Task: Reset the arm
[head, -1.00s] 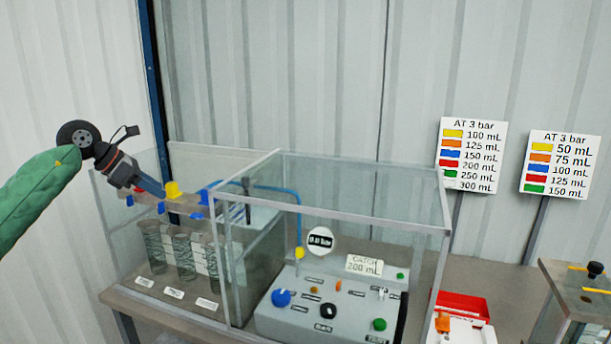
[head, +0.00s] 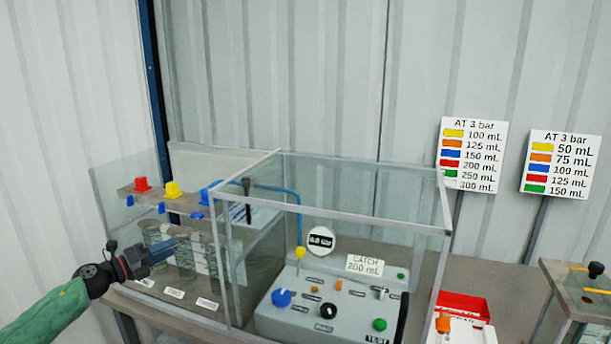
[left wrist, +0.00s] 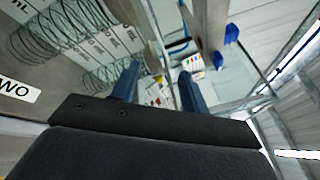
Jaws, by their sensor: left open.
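My left gripper (head: 172,243) is low at the left in the head view, in front of the coiled-wire clear cylinders (head: 184,255). Its blue fingers point right and look apart and empty. In the left wrist view my left gripper (left wrist: 158,85) shows its two fingers spread with nothing between them. The coiled cylinders (left wrist: 60,35) lie to the upper left there. I cannot tell whether the gripper touches a cylinder. My left arm comes in from the lower left. My right gripper is not in view.
A red cap (head: 142,185), a yellow cap (head: 172,188) and blue caps sit above the cylinders. A framed clear enclosure (head: 345,213) surrounds a grey control panel (head: 300,325). A red bin (head: 461,306) stands right of it. Two signs (head: 473,155) stand behind.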

